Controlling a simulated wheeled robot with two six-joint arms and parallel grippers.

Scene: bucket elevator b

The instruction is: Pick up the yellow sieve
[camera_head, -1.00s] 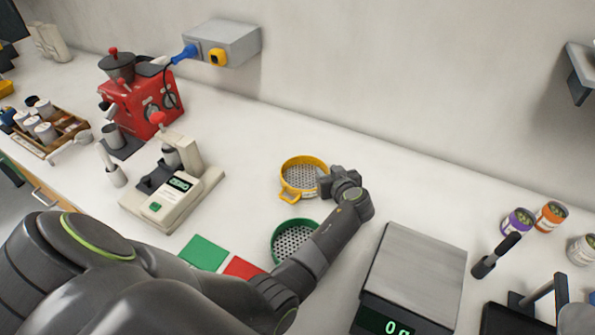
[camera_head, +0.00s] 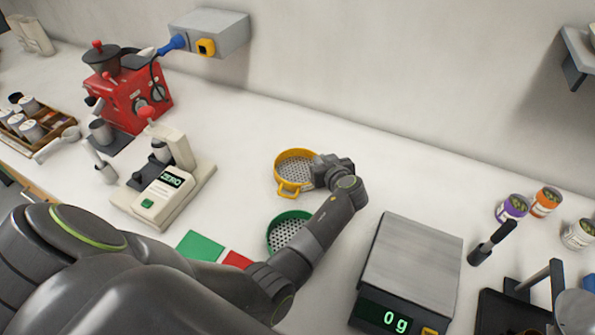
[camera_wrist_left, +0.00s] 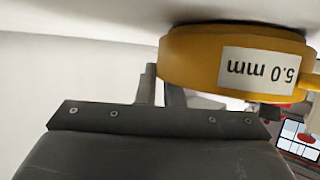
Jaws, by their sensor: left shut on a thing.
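The yellow sieve (camera_head: 292,171) is a round ring with a perforated grey mesh and a small handle at its front. In the head view it is at the middle of the white counter. My left gripper (camera_head: 322,168) is shut on the sieve's right rim. In the left wrist view the sieve's yellow side (camera_wrist_left: 190,58) fills the upper right, with a "5.0 mm" label, and the gripper fingers (camera_wrist_left: 165,88) meet its wall. Whether the sieve is clear of the counter I cannot tell. My right gripper is not seen.
A green sieve (camera_head: 288,216) sits just in front, close to my left forearm. A scale (camera_head: 415,255) reading 0 g stands to the right. A cream device (camera_head: 165,190) and red grinder (camera_head: 130,95) stand left. The counter behind the yellow sieve is clear.

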